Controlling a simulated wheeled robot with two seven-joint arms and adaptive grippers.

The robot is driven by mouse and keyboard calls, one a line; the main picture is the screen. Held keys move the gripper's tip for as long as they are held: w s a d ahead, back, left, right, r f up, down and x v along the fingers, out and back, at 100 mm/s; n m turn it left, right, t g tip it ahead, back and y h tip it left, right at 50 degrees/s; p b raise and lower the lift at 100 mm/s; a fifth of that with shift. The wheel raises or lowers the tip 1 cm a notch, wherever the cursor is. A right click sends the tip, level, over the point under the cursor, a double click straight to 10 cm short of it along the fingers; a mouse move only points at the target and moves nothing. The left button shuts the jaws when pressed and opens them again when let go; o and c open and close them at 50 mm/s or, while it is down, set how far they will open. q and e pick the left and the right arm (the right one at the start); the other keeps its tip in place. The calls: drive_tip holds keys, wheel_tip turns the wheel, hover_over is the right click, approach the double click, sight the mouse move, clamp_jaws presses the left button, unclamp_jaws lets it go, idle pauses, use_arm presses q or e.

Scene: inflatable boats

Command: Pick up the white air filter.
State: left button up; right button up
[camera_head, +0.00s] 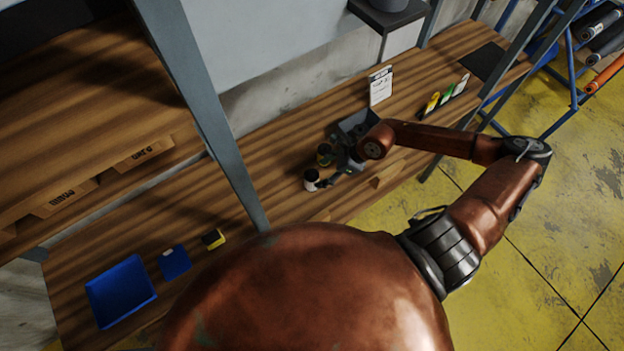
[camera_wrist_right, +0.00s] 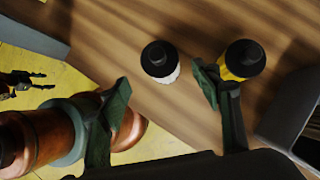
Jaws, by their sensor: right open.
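The white air filter (camera_head: 311,180), a small white cylinder with a black top, stands upright on the wooden bench. It also shows in the right wrist view (camera_wrist_right: 160,65). My right gripper (camera_head: 338,178) is open and empty beside it, to its right in the head view. In the wrist view the right gripper's dark green fingers (camera_wrist_right: 165,87) are spread, with the filter just beyond the gap between their tips. A dark pronged part at the left edge of the wrist view may be my left gripper (camera_wrist_right: 22,82); its jaw state is unclear.
A yellow filter with a black top (camera_head: 324,154) stands close by, near one right finger. A grey bin (camera_head: 352,124) is behind the gripper. A blue tray (camera_head: 120,291) lies at the bench's left. A grey post (camera_head: 215,115) rises left of the filters.

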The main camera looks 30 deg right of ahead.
sight(316, 176)
drive_tip(key=shift+p+x, duration=0.35)
drive_tip(key=shift+x, duration=0.9)
drive_tip(key=p+x, duration=0.1)
drive_tip(key=x, duration=0.3)
drive_tip(key=shift+w+p, duration=0.15)
drive_tip(key=shift+p, duration=0.2)
drive_tip(key=shift+w+a+f, duration=0.15)
drive_tip(key=shift+a+f, duration=0.05)
drive_tip(key=shift+f, duration=0.3)
drive_tip(key=shift+c, duration=0.5)
drive_tip(key=c, duration=1.2)
